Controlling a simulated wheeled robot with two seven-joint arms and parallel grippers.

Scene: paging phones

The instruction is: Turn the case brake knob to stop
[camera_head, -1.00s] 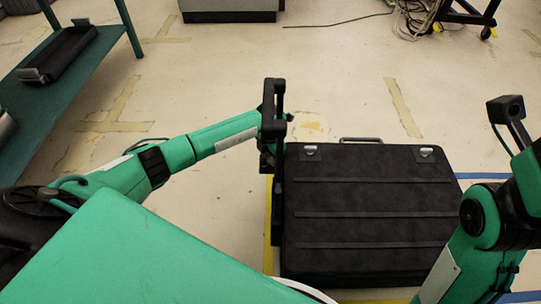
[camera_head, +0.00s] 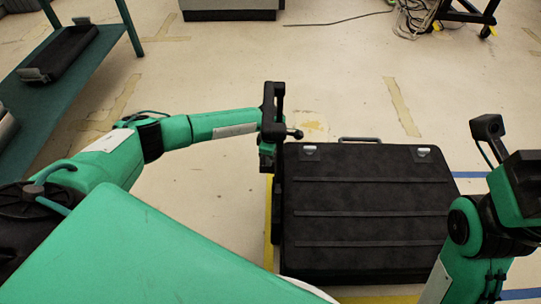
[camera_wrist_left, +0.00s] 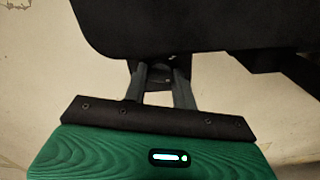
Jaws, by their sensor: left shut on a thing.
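A large black case (camera_head: 365,215) with ribs and two metal latches lies on the floor at the front. My left gripper (camera_wrist_left: 161,72) is at the case's left side. In the left wrist view its two grey fingers are shut on a small part beneath a broad black body (camera_wrist_left: 190,25); this is apparently the brake knob, mostly hidden between the fingertips. In the head view the fingers and knob are hidden behind the black wrist parts and the case edge. The knob's setting cannot be read. My right gripper is not in view; only its arm shows at right.
A green bench (camera_head: 75,85) with a black tray (camera_head: 62,52) stands at the upper left. A grey cabinet (camera_head: 230,12) and tangled cables (camera_head: 415,18) are at the back. The floor beyond the case is clear. Yellow and blue tape mark the floor around it.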

